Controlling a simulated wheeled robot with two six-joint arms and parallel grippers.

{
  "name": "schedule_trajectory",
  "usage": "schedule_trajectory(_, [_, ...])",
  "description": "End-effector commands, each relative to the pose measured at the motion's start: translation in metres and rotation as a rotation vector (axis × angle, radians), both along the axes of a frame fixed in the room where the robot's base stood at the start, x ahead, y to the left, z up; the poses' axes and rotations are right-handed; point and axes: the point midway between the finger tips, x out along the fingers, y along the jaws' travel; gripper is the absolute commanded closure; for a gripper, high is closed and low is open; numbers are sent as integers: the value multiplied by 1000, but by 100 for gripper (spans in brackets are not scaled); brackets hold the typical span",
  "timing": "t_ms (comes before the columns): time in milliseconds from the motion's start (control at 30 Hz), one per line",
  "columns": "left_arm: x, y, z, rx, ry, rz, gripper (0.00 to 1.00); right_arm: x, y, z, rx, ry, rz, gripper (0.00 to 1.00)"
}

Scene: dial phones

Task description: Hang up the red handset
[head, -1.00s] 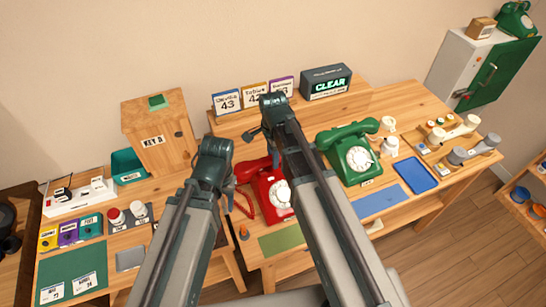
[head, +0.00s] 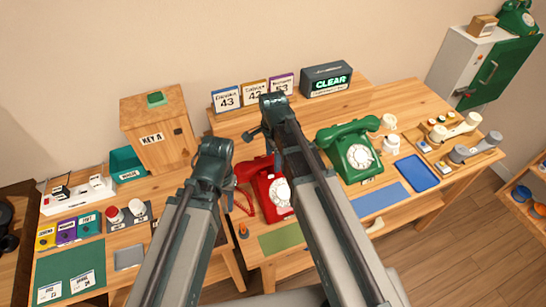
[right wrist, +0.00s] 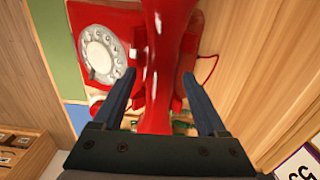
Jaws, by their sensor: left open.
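The red phone (head: 277,190) stands on the desk, partly hidden behind my right arm. Its white dial shows in the head view and in the right wrist view (right wrist: 101,54). The red handset (right wrist: 168,40) runs down the middle of the right wrist view, in front of the phone. My right gripper (right wrist: 160,75) has its fingers apart, one on each side of the handset, with a gap at the left finger. I cannot tell whether the handset touches the cradle. My left gripper (head: 232,180) is left of the phone, largely hidden behind its own wrist, and holds nothing visible.
A red cord (head: 243,203) hangs left of the phone. A green phone (head: 352,150) stands to the right, with a blue tray (head: 416,173) beyond it. A wooden box (head: 158,130) stands at the left. Number cards (head: 227,99) and a CLEAR sign (head: 328,82) line the back.

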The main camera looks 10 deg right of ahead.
Motion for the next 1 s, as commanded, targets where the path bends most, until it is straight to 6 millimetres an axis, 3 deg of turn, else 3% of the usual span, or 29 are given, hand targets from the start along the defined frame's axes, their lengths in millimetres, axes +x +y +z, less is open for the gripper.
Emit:
schedule_trajectory(467, [0,0,11,0,0,0,50,0,0,11,0,0,0,26])
schedule_trajectory(1000, [0,0,85,0,0,-1,50,0,0,85,0,0,0,26])
